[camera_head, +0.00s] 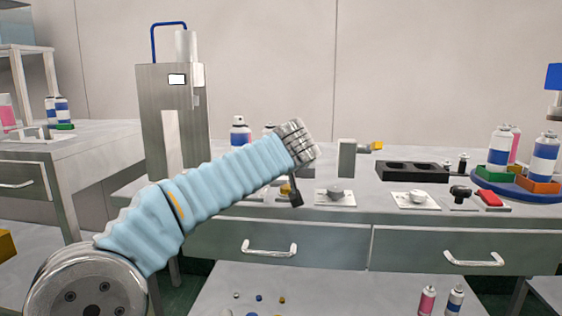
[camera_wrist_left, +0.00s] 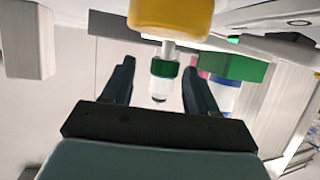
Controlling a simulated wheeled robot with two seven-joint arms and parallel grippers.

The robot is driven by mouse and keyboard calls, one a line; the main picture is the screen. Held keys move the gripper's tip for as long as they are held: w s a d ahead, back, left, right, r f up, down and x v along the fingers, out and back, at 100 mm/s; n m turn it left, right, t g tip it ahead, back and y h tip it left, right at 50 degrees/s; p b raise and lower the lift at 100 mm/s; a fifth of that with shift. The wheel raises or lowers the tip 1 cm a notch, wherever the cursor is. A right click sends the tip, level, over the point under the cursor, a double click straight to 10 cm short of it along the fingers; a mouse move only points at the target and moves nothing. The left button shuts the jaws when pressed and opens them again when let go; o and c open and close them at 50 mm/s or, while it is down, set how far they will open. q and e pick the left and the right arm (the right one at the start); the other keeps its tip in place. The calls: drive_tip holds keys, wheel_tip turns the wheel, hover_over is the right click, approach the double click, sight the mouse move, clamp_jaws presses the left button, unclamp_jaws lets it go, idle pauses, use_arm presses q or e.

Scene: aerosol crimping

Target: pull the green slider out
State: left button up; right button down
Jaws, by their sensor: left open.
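My left arm crosses the head view from the lower left; its gripper (camera_head: 296,192) shows there only as a small dark part below the wrist. In the left wrist view the gripper (camera_wrist_left: 158,66) is open, with two dark fingers apart. A green-banded white piece (camera_wrist_left: 165,68) on a grey rod appears between the fingers, with no visible contact. A green block (camera_wrist_left: 220,65) lies to its right, overlapping a white and blue can (camera_wrist_left: 223,98). I cannot tell which green part is the slider. My right gripper is not in view.
A yellow part (camera_wrist_left: 171,16) is close to the left wrist camera. A metal machine (camera_head: 150,90) stands behind my arm. On the bench are a black holder (camera_head: 412,173), small fittings (camera_head: 336,194) and a blue turntable (camera_head: 520,193) with cans. Drawers (camera_head: 440,252) are below.

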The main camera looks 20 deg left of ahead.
use_arm(q)
drive_tip(key=v, duration=1.3)
drive_tip(key=shift+s+r, duration=0.15)
drive_tip(key=shift+s, duration=0.15)
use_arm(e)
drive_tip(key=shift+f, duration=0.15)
use_arm(q)
drive_tip(key=shift+d, duration=0.2)
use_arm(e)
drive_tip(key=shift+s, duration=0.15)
